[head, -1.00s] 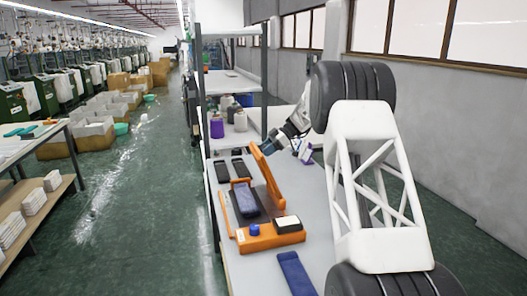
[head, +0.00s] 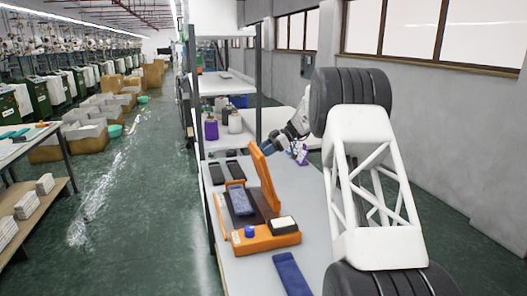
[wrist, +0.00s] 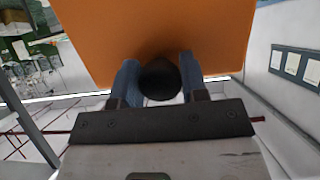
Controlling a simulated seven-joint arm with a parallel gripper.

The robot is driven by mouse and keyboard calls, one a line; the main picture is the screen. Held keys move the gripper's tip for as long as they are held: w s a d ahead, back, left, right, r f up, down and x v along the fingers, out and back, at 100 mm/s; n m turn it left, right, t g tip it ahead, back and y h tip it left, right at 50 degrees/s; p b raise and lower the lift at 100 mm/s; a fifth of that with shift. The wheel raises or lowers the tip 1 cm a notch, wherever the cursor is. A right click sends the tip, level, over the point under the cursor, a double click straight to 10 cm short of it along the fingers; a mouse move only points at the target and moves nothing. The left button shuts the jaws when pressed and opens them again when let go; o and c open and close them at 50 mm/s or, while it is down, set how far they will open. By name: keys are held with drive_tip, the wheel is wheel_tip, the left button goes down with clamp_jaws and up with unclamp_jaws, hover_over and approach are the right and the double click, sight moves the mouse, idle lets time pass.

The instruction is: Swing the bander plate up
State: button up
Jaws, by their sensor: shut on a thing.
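The orange bander plate (head: 264,180) stands raised and steeply tilted on the right side of the bander, hinged near its orange base (head: 265,241). In the wrist view the plate's orange face (wrist: 150,25) fills the top. A round black knob (wrist: 159,80) on it sits between the two blue fingers. My gripper (head: 270,147) is shut on this knob, on the right side of the plate. In the head view the plate hides the fingertips and knob.
A blue-grey folded piece (head: 240,201) lies on the bander's dark bed; another (head: 291,274) lies on the table in front. Dark pieces (head: 216,174) lie behind it. Purple and grey cones (head: 211,129) stand by the shelf rack. My arm covers the table's right side.

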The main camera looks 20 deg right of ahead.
drive_tip(key=shift+d+y, duration=0.4)
drive_tip(key=shift+d, duration=0.45)
drive_tip(key=shift+r, duration=0.1)
drive_tip(key=shift+d, duration=0.2)
drive_tip(key=shift+d+y, duration=0.8)
drive_tip(key=shift+d, duration=0.7)
drive_tip(key=shift+d, duration=0.2)
drive_tip(key=shift+d+f+y, duration=0.35)
drive_tip(key=shift+d+y, duration=0.05)
drive_tip(key=shift+d, duration=0.35)
drive_tip(key=shift+d+f+y, duration=0.3)
drive_tip(key=shift+d+y, duration=0.1)
drive_tip(key=shift+d, duration=0.3)
drive_tip(key=o, duration=0.8)
drive_tip(key=shift+c, duration=0.2)
